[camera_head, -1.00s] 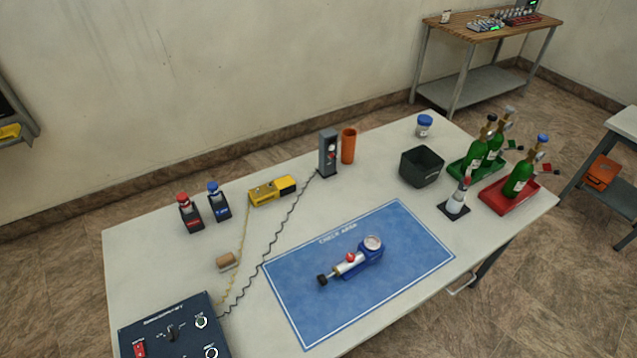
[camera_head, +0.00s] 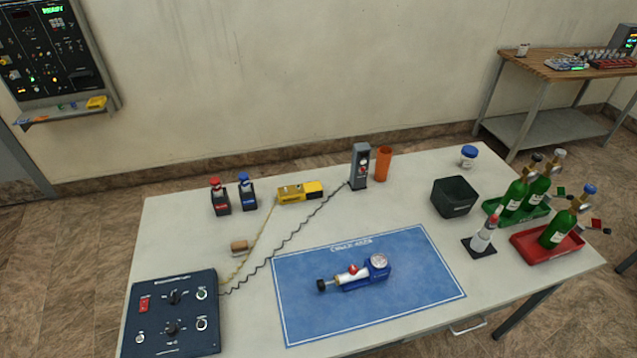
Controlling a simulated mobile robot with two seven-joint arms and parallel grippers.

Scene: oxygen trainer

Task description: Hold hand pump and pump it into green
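The hand pump (camera_head: 352,274) lies on the blue check area mat (camera_head: 420,303). It has a blue base, a white barrel, a red knob on top and a black handle pointing left. Its round gauge (camera_head: 379,261) is at the right end; the dial is too small to read, so I cannot tell where the needle or any green zone is. Neither of my grippers shows in the head view, and nothing touches the pump.
A black bin (camera_head: 454,197), a white bottle on a stand (camera_head: 484,236), and green bottles in green and red trays (camera_head: 530,249) stand right. The mat around the pump is clear.

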